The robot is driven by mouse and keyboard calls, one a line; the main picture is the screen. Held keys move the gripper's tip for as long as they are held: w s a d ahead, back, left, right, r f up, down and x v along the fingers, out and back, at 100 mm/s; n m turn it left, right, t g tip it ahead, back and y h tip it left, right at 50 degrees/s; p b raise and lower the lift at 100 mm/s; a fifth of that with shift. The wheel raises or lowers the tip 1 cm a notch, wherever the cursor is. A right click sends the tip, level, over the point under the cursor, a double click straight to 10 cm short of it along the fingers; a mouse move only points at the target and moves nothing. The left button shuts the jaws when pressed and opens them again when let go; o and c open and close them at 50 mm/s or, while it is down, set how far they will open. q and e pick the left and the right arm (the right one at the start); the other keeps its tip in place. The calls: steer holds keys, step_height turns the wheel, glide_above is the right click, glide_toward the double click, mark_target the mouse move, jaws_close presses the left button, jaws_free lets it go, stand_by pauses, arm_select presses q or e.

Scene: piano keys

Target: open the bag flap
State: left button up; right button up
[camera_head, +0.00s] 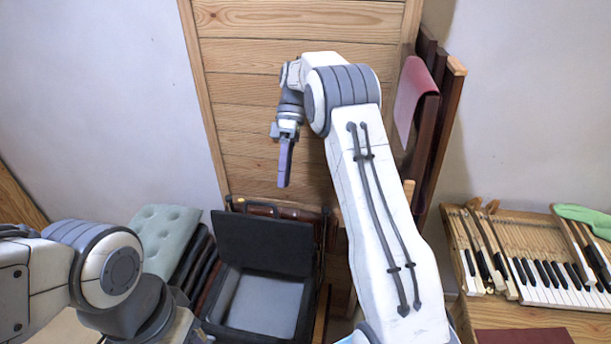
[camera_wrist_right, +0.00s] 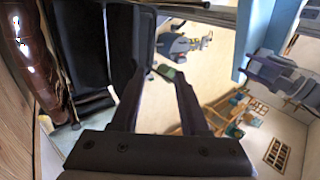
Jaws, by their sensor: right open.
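A black bag (camera_head: 207,319) stands on the floor at the lower middle of the head view. Its black flap (camera_head: 263,243) stands raised at the back, and the pale grey inside shows in front of it. My right gripper (camera_head: 284,184) points down above and behind the flap, apart from it in the head view. In the right wrist view its two dark fingers (camera_wrist_right: 157,74) are spread with nothing between them. Dark panels (camera_wrist_right: 75,45) fill the left of that view; I cannot tell which is the flap. My left arm enters at the lower left; its gripper is not visible.
A wooden slatted panel (camera_head: 235,60) stands behind my right arm. Dark boards and a red cloth (camera_head: 413,92) stand right. Piano keys (camera_head: 553,285) with a green cloth (camera_head: 585,217) lie at the far right.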

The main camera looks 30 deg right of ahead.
steer(key=s+d+r+b, duration=0.1)
steer(key=s+d+r, duration=0.2)
steer(key=d, duration=0.1)
steer(key=shift+s+r, duration=0.25)
steer(key=shift+s, duration=0.15)
steer(key=s+a+m+t+h, duration=0.1)
steer(key=s+a+h, duration=0.1)
steer(key=s+a, duration=0.45)
steer(key=s+a+m+t+h, duration=0.1)
steer(key=s+a, duration=0.2)
steer(key=a, duration=0.7)
steer(key=s+a+f+m+t, duration=0.1)
steer(key=s+a+f+t, duration=0.1)
steer(key=s, duration=0.5)
steer(key=s+a+f+t, duration=0.2)
steer(key=s+f, duration=0.2)
steer(key=s, duration=0.4)
steer(key=shift+s+m+h, duration=0.25)
steer(key=shift+m+h, duration=0.05)
steer(key=shift+m, duration=0.1)
steer(key=shift+f, duration=0.1)
